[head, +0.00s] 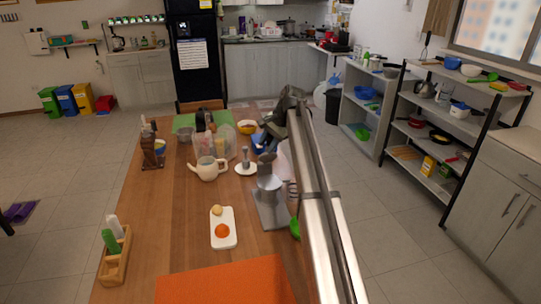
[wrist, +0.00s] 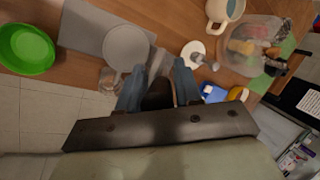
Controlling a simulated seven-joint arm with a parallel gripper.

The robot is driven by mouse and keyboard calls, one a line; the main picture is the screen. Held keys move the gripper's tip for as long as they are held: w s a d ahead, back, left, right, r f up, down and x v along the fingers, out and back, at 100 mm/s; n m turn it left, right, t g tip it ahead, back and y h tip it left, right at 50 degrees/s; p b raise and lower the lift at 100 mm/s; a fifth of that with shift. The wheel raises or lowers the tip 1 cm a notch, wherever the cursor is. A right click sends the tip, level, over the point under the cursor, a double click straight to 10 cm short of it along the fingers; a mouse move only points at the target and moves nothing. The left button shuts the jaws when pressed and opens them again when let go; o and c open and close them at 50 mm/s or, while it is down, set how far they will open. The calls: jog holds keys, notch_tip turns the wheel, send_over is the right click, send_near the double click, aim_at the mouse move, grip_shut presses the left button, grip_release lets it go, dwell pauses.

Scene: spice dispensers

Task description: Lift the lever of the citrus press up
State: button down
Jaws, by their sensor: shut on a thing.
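The grey citrus press (head: 268,190) stands on the wooden table, right of the middle, on a flat rectangular base. In the wrist view its round grey top and base (wrist: 95,30) lie at the upper left. My gripper (head: 266,158) is just above and behind the press in the head view. In the wrist view my gripper's two bluish fingers (wrist: 158,88) are closed about a dark piece (wrist: 157,97), which looks like the press's lever. My gripper and arm hide most of the lever, so its exact angle cannot be told.
A cream teapot (head: 208,169) and a white stand with a grey upright (head: 246,167) are left of the press. A white board (head: 224,240) holds an orange fruit half.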

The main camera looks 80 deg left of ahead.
jog(key=a+h, duration=0.1)
jog(key=a+r+h, duration=0.1)
jog(key=a, duration=0.1)
jog(key=shift+a+r, duration=0.15)
jog(key=shift+r, duration=0.05)
jog(key=shift+a+r+m+h, duration=0.15)
jog(key=shift+a+m+h, duration=0.15)
jog(key=shift+a+h, duration=0.4)
jog(key=c, duration=0.8)
grip_release()
jog(key=shift+r, duration=0.1)
jog(key=shift+v, duration=3.7)
